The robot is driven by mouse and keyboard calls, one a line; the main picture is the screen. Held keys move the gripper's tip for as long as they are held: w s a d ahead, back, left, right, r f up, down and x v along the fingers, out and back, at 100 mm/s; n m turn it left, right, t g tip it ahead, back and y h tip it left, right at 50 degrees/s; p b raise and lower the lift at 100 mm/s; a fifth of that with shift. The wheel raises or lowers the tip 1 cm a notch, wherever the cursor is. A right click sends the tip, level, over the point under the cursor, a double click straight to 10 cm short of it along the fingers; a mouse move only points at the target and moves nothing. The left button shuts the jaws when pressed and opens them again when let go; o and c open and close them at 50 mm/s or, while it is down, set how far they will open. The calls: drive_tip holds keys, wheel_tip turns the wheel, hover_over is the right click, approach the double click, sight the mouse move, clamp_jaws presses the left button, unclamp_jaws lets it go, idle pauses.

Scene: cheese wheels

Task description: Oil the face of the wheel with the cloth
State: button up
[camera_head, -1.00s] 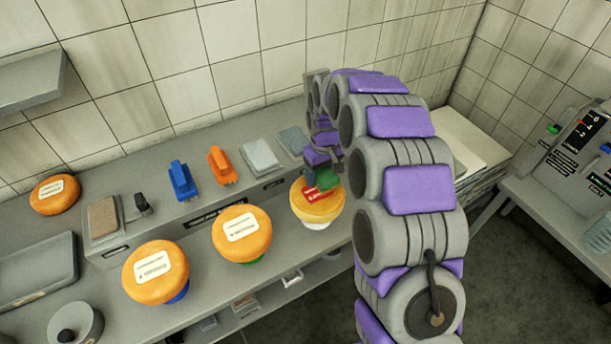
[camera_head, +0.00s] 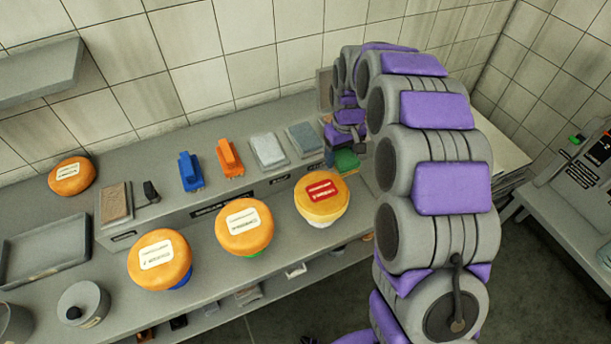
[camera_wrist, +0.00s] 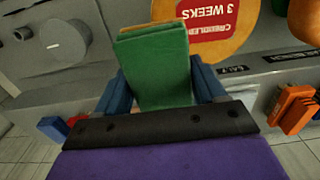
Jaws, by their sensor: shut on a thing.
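My gripper (camera_head: 345,145) is shut on a folded green cloth (camera_head: 347,161). In the wrist view the cloth (camera_wrist: 160,70) stands out between my gripper's two blue fingers (camera_wrist: 160,88). The yellow-orange wheel with a red label (camera_head: 326,205) sits on a white stand at the front of the counter. My gripper and the cloth are behind and to the right of it in the head view. In the wrist view this wheel (camera_wrist: 240,30) shows beyond the cloth, with "3 WEEKS" on its label; the cloth hides part of it. Whether they touch is unclear.
Two orange wheels with white labels (camera_head: 245,244) (camera_head: 160,279) stand to the left. A raised ledge holds a blue tool (camera_head: 190,172), an orange tool (camera_head: 230,158) and pale pads (camera_head: 268,150). Another wheel (camera_head: 72,176) lies far left. A tiled wall is behind.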

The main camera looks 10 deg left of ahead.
drive_tip(key=shift+r, duration=0.85)
drive_tip(key=shift+a+r, duration=0.2)
drive_tip(key=shift+a, duration=0.15)
drive_tip(key=shift+d, duration=0.25)
